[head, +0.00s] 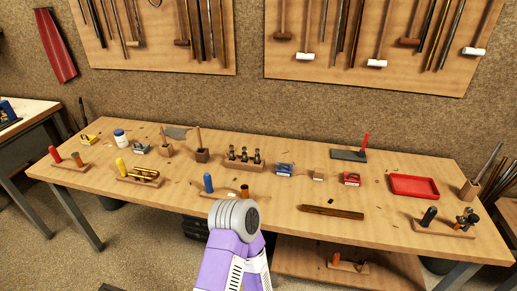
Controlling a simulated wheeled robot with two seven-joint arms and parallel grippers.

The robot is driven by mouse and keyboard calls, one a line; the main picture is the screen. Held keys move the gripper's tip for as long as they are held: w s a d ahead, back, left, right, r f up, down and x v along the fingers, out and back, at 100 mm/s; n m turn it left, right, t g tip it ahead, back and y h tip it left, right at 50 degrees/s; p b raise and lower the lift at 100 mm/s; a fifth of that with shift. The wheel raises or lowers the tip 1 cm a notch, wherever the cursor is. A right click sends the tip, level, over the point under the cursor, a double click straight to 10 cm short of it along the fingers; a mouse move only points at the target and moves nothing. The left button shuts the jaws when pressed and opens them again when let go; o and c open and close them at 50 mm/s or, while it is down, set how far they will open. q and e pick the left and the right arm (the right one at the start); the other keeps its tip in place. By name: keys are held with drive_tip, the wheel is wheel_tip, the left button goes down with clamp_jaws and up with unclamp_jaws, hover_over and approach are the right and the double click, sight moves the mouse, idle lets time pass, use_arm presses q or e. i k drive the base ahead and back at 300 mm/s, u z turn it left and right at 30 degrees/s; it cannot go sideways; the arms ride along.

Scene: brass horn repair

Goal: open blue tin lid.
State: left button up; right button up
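A small blue tin (284,169) sits on the wooden workbench near its middle, a little right of a wooden block with several dark metal pieces. It is too small to tell whether its lid is shut or ajar. One of my purple arms rises from the bottom centre with a rounded grey joint in front of the bench. Neither of my grippers shows in the head view.
On the bench (270,208), a red box (351,179) and tan block (318,175) stand right of the tin. A red tray (414,186) lies farther right. A dark wooden strip (331,212) lies in front. Several upright tools stand on the left half.

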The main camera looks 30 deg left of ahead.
sight(280, 167)
drive_tip(key=u, duration=0.9)
drive_tip(key=i, duration=0.75)
drive_tip(key=u, duration=0.85)
